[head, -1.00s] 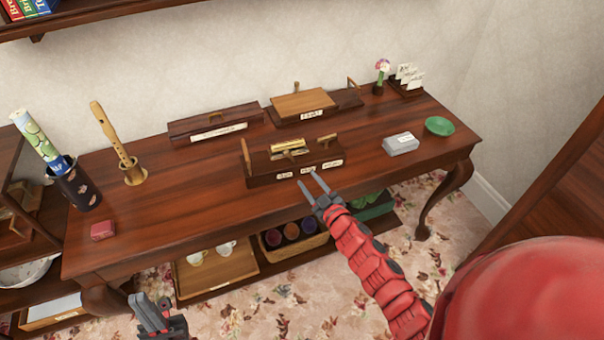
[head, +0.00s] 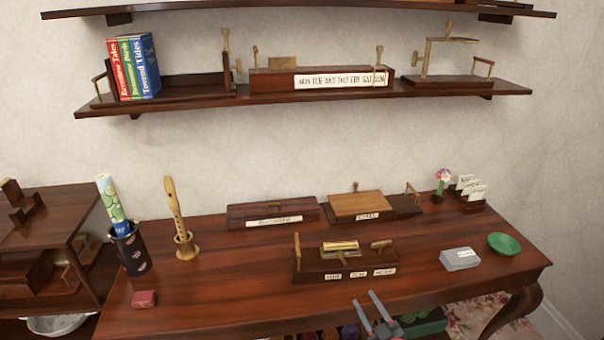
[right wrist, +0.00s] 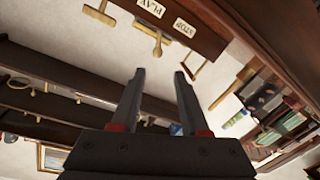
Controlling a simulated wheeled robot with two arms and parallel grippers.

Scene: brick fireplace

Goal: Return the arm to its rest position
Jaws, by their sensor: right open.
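My right gripper (head: 376,315) shows at the bottom of the head view, in front of the table's front edge. Its two grey fingers are apart with nothing between them. In the right wrist view the same open fingers (right wrist: 160,95) point up at shelves and wall, with no object between them. Most of the right arm is below the head view. My left gripper is not in the head view now.
The wooden table (head: 230,290) bears a labelled wooden box (head: 345,262) near its front edge, a recorder (head: 174,205), a dark cup (head: 131,252), a red block (head: 144,299), a grey box (head: 460,259) and a green dish (head: 504,243). A wall shelf (head: 300,99) holds books (head: 133,67).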

